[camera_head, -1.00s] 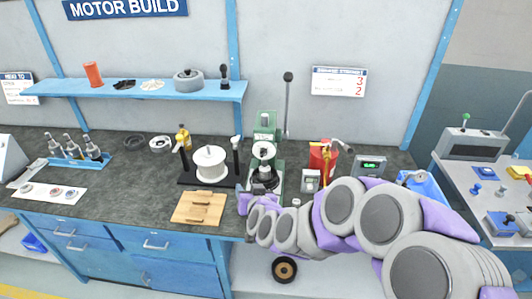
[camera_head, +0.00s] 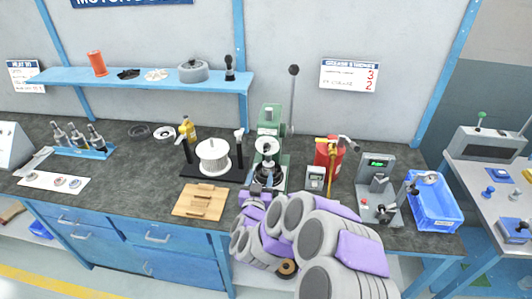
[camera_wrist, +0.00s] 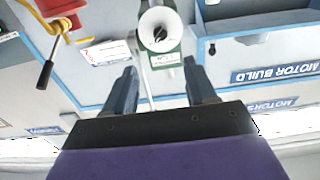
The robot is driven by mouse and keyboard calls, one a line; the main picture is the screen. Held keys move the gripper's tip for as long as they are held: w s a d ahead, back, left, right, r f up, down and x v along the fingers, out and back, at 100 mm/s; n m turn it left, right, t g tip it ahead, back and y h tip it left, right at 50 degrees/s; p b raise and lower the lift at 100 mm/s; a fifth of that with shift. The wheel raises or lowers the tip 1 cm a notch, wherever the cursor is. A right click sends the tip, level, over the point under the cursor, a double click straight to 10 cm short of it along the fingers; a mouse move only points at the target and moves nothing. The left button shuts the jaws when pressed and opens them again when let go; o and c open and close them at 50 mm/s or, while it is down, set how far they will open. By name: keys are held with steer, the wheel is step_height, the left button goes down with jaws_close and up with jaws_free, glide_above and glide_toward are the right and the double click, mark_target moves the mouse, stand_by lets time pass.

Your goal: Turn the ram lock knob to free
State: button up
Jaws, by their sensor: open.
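The green press (camera_head: 270,118) stands on the bench right of centre, with a white round face (camera_head: 264,146) at its front and a long lever rising behind. In the wrist view the picture is turned over, and the white round face (camera_wrist: 160,24) shows a small dark part at its middle. I cannot tell for sure which part is the ram lock knob. My gripper (camera_head: 262,184) is in front of the press's lower part.
A white drum on a black stand (camera_head: 213,157) and a wooden board (camera_head: 199,202) are left of the press. A small meter (camera_head: 315,178), a red canister (camera_head: 325,152), a grey display unit (camera_head: 377,170) and a blue bin (camera_head: 436,206) stand to the right.

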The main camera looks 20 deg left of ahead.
mark_target(266, 151)
steer(key=b+x, duration=0.1)
steer(key=x, duration=0.6)
steer(key=b+x, duration=0.1)
steer(key=x, duration=0.5)
steer(key=shift+w+a+f+b, duration=0.1)
steer(key=shift+w+a+b, duration=0.2)
steer(key=shift+w+b, duration=0.1)
steer(key=shift+c, duration=0.5)
jaws_close()
